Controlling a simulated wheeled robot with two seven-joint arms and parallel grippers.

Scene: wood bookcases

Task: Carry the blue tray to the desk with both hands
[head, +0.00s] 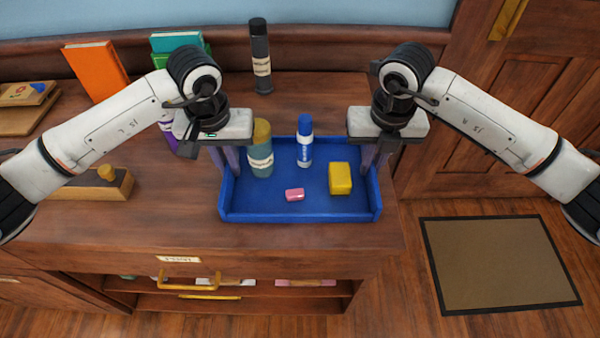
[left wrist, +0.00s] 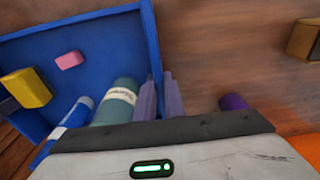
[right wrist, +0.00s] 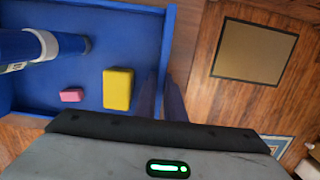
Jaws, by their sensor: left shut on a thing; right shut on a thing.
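The blue tray (head: 300,216) is at the right end of the wooden cabinet top. It holds a teal bottle with a mustard cap (head: 260,155), a blue and white tube (head: 305,142), a yellow block (head: 340,178) and a pink eraser (head: 294,195). My left gripper (head: 228,168) is shut on the tray's left wall; its fingers straddle that wall in the left wrist view (left wrist: 162,95). My right gripper (head: 375,165) is shut on the right wall, also seen in the right wrist view (right wrist: 163,95). I cannot tell whether the tray touches the cabinet top. No desk is identifiable.
A dark bottle (head: 260,58) stands behind the tray. An orange book (head: 97,70), green books (head: 178,45) and a wooden block with a knob (head: 105,180) are to the left. A mat (head: 499,264) lies on the floor at right, beside a wooden door (head: 500,110).

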